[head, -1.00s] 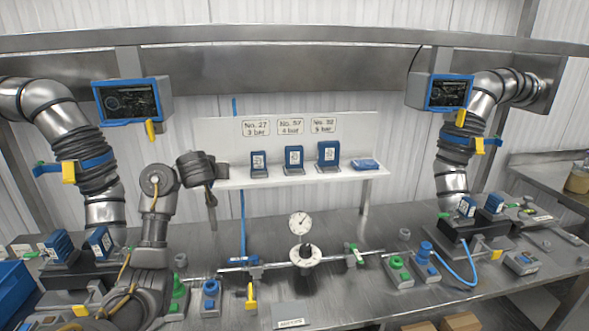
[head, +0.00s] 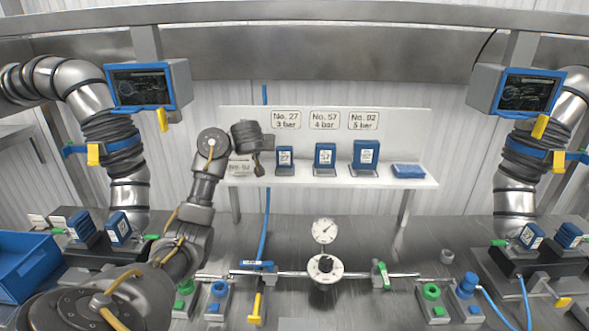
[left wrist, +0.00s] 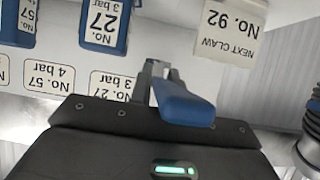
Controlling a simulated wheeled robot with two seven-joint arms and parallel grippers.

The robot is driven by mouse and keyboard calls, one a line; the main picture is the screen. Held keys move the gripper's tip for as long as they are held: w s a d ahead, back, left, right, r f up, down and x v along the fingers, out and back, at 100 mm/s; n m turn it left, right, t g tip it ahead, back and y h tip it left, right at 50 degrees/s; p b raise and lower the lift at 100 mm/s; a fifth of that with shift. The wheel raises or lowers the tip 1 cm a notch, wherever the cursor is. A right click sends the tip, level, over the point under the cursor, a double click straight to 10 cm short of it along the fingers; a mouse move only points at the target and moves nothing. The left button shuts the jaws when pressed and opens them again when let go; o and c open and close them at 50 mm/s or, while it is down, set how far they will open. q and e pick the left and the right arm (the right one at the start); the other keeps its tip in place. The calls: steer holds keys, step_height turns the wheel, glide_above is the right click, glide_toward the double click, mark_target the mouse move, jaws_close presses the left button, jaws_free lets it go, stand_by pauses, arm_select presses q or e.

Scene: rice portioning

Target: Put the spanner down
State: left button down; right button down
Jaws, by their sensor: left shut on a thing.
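My left gripper (head: 257,168) is at the left end of the white shelf, jaws pointing down. In the left wrist view, its jaws (left wrist: 152,82) are shut on a grey tool with a thick blue handle (left wrist: 186,106), which I take to be the spanner. In the head view the spanner is too small or hidden to make out. I cannot tell whether it touches the shelf. A card reading "No. 92" (left wrist: 232,28) stands beside the jaws; it also shows at the shelf's left end in the head view (head: 240,169). My right gripper is not in view.
The white shelf (head: 350,183) bears blue tagged blocks (head: 325,156) and a flat blue item (head: 408,171). Below are a gauge (head: 325,230), a rail with valves, and button boxes. Ribbed steel arms with screens stand at both sides. A blue bin (head: 27,262) is at left.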

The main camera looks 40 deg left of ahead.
arm_select(q)
step_height(320, 180, down, 3)
steer(key=shift+a+f, duration=0.1)
steer(key=shift+w+f+b, duration=0.1)
steer(key=shift+f+b, duration=0.2)
steer(key=shift+w, duration=0.1)
steer(key=shift+f, duration=0.25)
step_height(320, 180, down, 2)
steer(key=shift+f+b, duration=0.25)
steer(key=shift+b, duration=0.15)
steer(key=shift+f, duration=0.6)
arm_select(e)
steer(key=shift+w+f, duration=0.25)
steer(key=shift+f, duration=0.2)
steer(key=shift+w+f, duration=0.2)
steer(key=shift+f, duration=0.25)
arm_select(q)
steer(key=shift+f, duration=0.1)
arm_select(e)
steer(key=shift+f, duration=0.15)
